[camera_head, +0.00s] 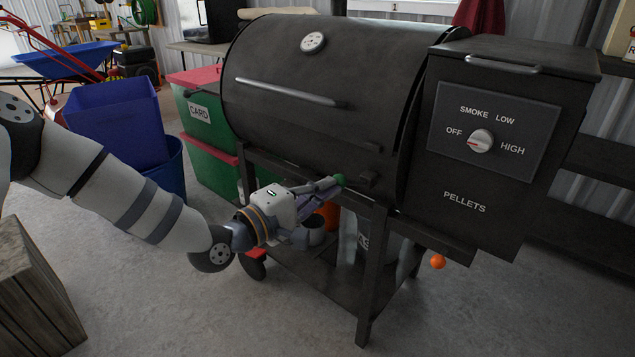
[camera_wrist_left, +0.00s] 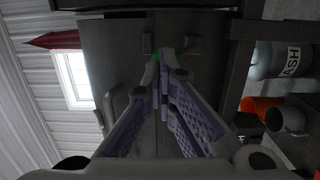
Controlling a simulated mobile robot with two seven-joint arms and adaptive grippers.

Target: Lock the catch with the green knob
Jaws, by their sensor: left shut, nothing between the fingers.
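The catch with the green knob (camera_head: 340,180) is on the lower front of the black smoker barrel (camera_head: 300,80), near its right end. In the left wrist view the green knob (camera_wrist_left: 153,60) shows partly, just beyond the fingertips. My left gripper (camera_head: 333,187) is shut and empty, with its tips at or against the knob; I cannot tell whether they touch. The fingers (camera_wrist_left: 161,80) hide part of the catch in the left wrist view. I cannot make out whether the catch is locked. My right gripper is not in view.
The pellet hopper (camera_head: 500,140) with its dial (camera_head: 480,141) stands to the right. An orange ball-shaped knob (camera_head: 438,261) hangs below it. Green bins (camera_head: 205,165) and a blue bin (camera_head: 118,125) are at left.

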